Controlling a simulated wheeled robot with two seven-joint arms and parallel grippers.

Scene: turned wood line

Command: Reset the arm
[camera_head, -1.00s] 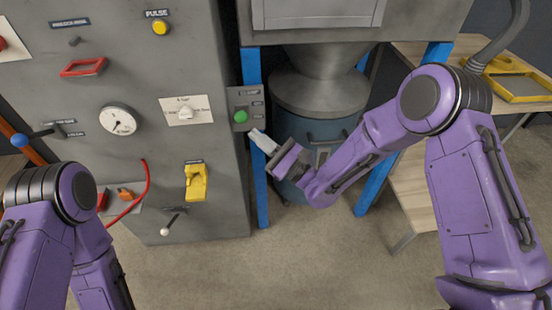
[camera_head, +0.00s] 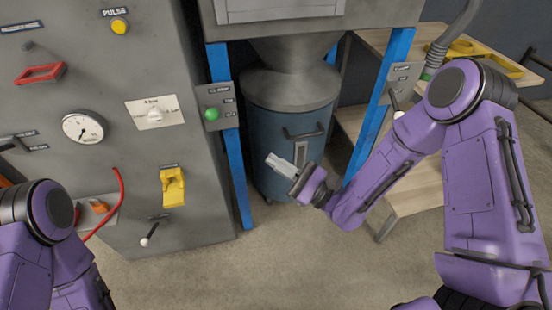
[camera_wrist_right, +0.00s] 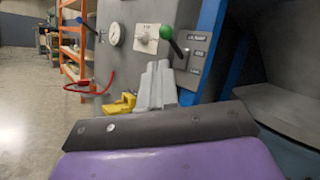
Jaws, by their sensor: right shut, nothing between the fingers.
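My right gripper (camera_head: 281,165) is shut and empty, held in the air in front of the blue and grey drum (camera_head: 318,132). In the right wrist view its pale fingers (camera_wrist_right: 157,84) are together, with the grey cabinet behind them.
The grey cabinet (camera_head: 110,180) at left carries a gauge (camera_head: 83,127), a yellow switch (camera_head: 172,187), a red handle (camera_head: 39,73) and a white-knobbed lever (camera_head: 149,235). Blue posts (camera_head: 236,178) flank the drum. A wooden bench (camera_head: 425,185) stands at right. Floor in front is clear.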

